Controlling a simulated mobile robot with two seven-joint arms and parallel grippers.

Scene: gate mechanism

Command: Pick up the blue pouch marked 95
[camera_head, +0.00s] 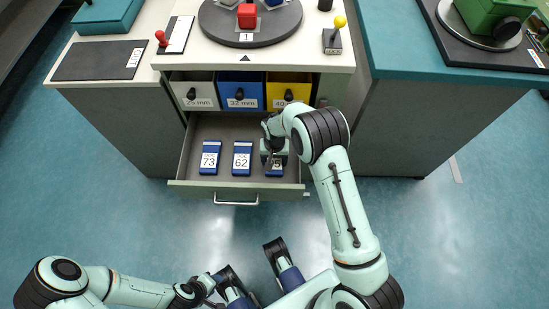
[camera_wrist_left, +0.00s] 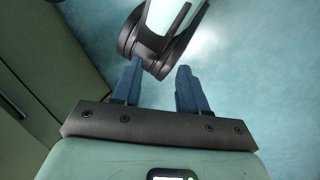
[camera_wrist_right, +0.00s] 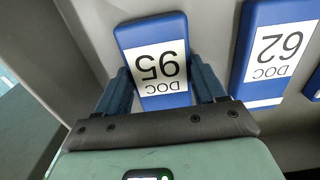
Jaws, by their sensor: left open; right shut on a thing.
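The blue pouch marked 95 (camera_wrist_right: 152,32) shows in the right wrist view with its white label reading "DOC 95" upside down. My right gripper (camera_wrist_right: 172,88) is shut on it, one finger along each side. In the head view the pouch (camera_head: 276,172) is at the right of the open drawer (camera_head: 236,188), mostly hidden under my right gripper (camera_head: 273,155). In the left wrist view my left gripper (camera_wrist_left: 160,85) is open and empty, above the floor, away from the drawer.
Blue pouches marked 62 (camera_head: 242,158) and 73 (camera_head: 209,158) lie left of the held one in the same drawer. Above are a white bin (camera_head: 194,92), a blue bin (camera_head: 240,92) and a yellow bin (camera_head: 289,90). Floor in front is clear.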

